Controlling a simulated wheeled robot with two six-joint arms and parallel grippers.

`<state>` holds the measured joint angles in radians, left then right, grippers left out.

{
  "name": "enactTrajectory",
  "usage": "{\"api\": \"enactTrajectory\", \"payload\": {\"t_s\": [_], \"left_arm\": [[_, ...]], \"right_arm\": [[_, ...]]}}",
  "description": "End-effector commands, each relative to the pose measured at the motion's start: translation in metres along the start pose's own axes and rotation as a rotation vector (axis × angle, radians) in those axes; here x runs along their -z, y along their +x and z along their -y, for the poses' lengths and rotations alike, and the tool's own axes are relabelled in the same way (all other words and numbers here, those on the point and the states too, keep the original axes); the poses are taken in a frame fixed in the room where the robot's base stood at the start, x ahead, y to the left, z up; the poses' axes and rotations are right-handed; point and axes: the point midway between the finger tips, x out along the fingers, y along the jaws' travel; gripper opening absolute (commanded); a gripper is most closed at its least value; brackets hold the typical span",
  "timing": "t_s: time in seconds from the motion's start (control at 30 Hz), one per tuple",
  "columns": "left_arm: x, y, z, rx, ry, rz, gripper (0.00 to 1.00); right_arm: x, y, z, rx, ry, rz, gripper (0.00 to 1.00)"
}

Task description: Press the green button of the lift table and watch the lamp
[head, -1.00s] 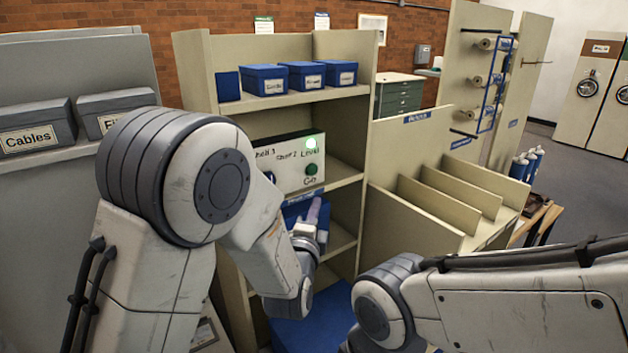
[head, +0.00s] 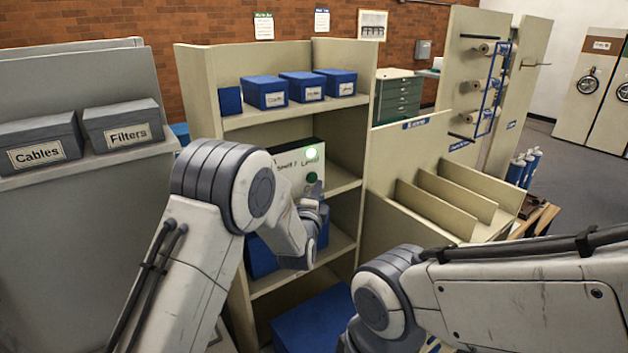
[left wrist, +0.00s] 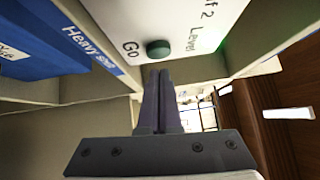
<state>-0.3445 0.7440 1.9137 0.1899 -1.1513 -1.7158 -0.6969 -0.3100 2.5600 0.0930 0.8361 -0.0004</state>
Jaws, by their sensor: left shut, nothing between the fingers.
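The white control panel (head: 290,167) stands on a shelf of the beige rack. Its lamp (head: 311,152) glows bright green at the upper right. The green button (head: 311,177) is below the lamp; in the left wrist view the button (left wrist: 158,48) sits beside the word "Go". My left gripper (head: 317,190) is shut and empty, just in front of the panel. In the left wrist view its fingertips (left wrist: 158,73) point toward the button, with a small gap in the picture; I cannot tell the depth between them. My right arm shows at lower right, its gripper out of view.
Blue boxes (head: 302,86) stand on the shelf above the panel. Shelf boards and uprights border the panel. A slotted beige unit (head: 440,205) stands to the right.

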Motion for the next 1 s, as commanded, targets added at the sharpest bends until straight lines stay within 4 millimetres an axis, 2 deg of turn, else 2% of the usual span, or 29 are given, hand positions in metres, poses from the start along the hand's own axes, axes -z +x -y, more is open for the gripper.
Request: {"api": "enactTrajectory", "payload": {"t_s": [0.03, 0.2, 0.53, 0.8, 1.0], "left_arm": [[-0.005, 0.004, 0.002, -0.001, 0.000, 0.002, 0.00], [-0.011, 0.011, 0.000, 0.000, 0.001, 0.000, 0.00], [-0.012, 0.011, -0.001, 0.000, 0.000, -0.001, 0.00], [-0.025, 0.024, -0.004, 0.002, -0.001, 0.002, 0.00], [-0.029, 0.026, 0.000, 0.003, -0.003, 0.008, 0.00]], "right_arm": [[0.000, -0.005, 0.000, 0.000, 0.000, 0.000, 0.00], [0.000, -0.008, 0.001, 0.000, 0.000, 0.000, 0.00], [0.000, -0.007, 0.001, 0.000, 0.000, 0.000, 0.00], [-0.001, 0.012, -0.001, 0.000, 0.000, 0.000, 0.00], [-0.001, 0.010, -0.001, 0.000, 0.000, 0.000, 0.00]]}}
